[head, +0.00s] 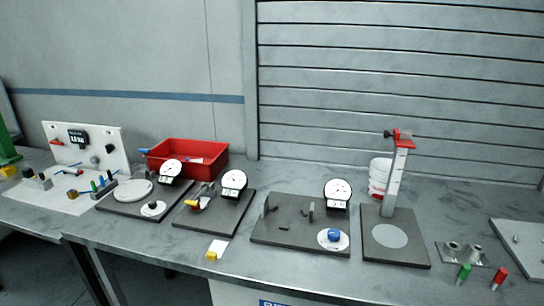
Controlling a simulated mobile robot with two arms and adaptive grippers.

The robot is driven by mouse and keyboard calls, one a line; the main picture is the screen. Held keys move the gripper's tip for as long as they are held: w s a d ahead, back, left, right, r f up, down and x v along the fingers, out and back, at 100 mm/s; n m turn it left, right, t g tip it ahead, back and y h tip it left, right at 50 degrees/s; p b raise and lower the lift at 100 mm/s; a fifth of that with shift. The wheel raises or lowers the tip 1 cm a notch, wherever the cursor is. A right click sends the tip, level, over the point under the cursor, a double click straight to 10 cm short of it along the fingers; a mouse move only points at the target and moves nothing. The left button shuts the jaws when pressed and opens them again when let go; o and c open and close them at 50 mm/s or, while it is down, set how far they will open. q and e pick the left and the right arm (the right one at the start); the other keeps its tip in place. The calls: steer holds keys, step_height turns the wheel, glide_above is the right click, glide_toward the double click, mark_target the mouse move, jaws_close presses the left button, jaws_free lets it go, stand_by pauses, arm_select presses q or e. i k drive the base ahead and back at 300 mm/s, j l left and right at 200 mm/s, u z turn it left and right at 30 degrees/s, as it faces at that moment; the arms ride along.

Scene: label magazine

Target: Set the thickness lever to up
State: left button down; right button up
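No lever is labelled legibly as the thickness lever. A small lever with a yellow tip (192,204) lies low on a dark base plate (213,222), in front of a round white dial gauge (234,183). Its exact setting is too small to tell. A second dial gauge (171,170) stands to its left and a third (337,192) to its right, each with a small display below. A tall stand (396,180) with a red head (402,137) rises from another dark plate. Neither of my grippers is in view.
A red bin (187,149) and a white tub (379,178) stand at the back. A white panel (84,143) is at left. A green peg (463,274) and red peg (499,279) are at front right. The grey bench (150,249) is clear along its front left.

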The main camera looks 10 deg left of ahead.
mark_target(193, 202)
steer(key=i+j+u, duration=0.15)
steer(key=u, duration=0.25)
steer(key=i+j+u, duration=0.1)
steer(key=i+u, duration=0.15)
steer(key=u, duration=0.2)
